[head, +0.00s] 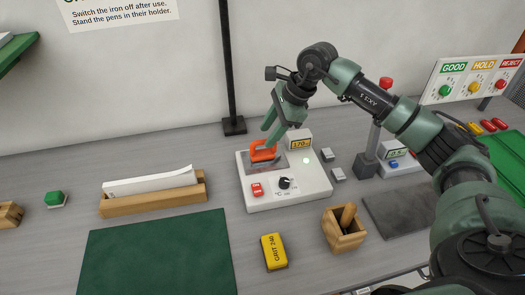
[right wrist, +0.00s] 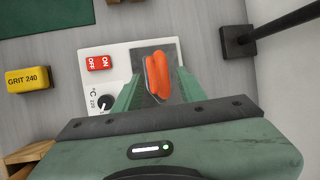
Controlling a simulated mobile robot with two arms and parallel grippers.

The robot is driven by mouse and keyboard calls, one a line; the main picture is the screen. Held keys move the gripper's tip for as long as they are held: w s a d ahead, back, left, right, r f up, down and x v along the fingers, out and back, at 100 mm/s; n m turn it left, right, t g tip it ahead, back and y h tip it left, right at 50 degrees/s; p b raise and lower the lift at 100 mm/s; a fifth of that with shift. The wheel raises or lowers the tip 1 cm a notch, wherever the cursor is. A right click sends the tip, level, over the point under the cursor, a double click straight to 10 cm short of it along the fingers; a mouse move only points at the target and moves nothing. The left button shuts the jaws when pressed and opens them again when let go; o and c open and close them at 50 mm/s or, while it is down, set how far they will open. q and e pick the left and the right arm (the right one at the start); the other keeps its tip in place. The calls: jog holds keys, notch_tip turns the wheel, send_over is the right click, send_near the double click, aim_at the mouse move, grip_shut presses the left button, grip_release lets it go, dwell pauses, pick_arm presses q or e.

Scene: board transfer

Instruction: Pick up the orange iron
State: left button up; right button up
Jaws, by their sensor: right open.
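The orange iron (head: 264,151) sits on the dark plate of a white control station (head: 293,199). It also shows in the right wrist view (right wrist: 158,76), lying on the same dark plate. My right gripper (head: 272,132) is just above the iron in the head view. In the right wrist view my right gripper (right wrist: 151,92) is open, with its green fingers on either side of the iron's near part. I cannot tell whether they touch it. My left gripper is in neither view.
The station has a red switch (head: 257,189) and a black knob (head: 286,183). A yellow grit block (head: 274,251) and a wooden holder (head: 344,229) stand in front. A black post (head: 233,125) rises behind. A green mat (head: 155,258) lies at left.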

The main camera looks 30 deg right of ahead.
aim_at(264, 140)
jog(key=x, duration=0.1)
jog(key=p+x, duration=0.1)
jog(key=x, duration=0.1)
jog(key=p+x, duration=0.1)
jog(key=shift+w+d+f, duration=0.2)
jog(key=shift+f, duration=0.2)
jog(key=shift+a+f, duration=0.1)
jog(key=shift+f, duration=0.2)
grip_shut()
jog(key=shift+w, duration=0.1)
jog(key=shift+r, duration=0.1)
dwell(0.5)
